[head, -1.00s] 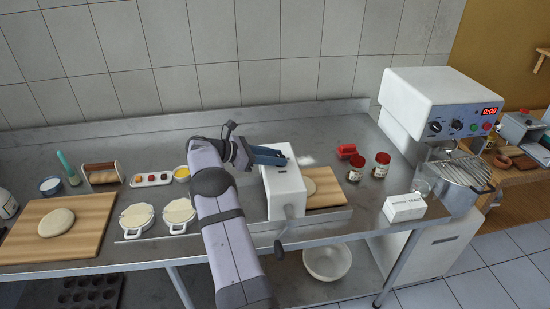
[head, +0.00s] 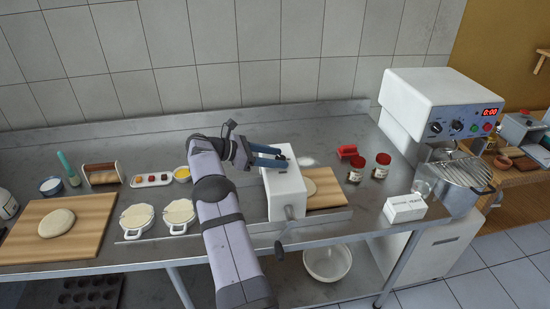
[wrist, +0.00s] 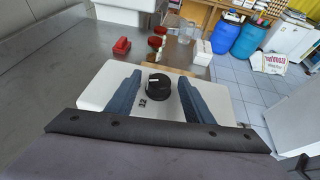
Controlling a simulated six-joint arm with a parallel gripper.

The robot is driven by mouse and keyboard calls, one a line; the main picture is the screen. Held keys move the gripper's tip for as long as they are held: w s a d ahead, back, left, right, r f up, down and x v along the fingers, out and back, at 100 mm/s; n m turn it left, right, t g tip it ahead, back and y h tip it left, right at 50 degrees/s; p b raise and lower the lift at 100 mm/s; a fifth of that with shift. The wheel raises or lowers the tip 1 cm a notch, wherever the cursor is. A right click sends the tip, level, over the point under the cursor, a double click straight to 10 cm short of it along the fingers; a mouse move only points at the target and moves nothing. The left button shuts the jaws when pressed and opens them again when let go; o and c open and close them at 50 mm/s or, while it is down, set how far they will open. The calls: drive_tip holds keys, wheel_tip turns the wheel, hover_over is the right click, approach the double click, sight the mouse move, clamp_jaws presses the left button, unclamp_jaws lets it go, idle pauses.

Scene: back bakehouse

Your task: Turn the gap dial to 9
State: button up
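The gap dial (wrist: 158,88) is a round black knob with a white pointer mark, on top of the white dough-sheeter housing (head: 284,190). A gap shows on both sides, so neither finger appears to touch the dial. In the head view, my gripper (head: 277,156) reaches over the housing's top from the left and its fingers are apart; the dial is hard to make out there.
A wooden board with dough (head: 325,200) lies right of the housing, with a crank (head: 281,240) at its front. Two red-lidded jars (head: 355,170), a red object (head: 347,151) and a white box (head: 404,208) stand further right. Dough-lined dishes (head: 179,213) stand left of my arm.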

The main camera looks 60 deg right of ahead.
drive_tip(key=shift+a, duration=0.1)
drive_tip(key=shift+w+a+r+b, duration=0.1)
drive_tip(key=shift+w+a+b, duration=0.3)
drive_tip(key=b+v, duration=0.2)
drive_tip(key=v, duration=0.4)
drive_tip(key=shift+r, duration=0.15)
drive_tip(key=shift+s, duration=0.1)
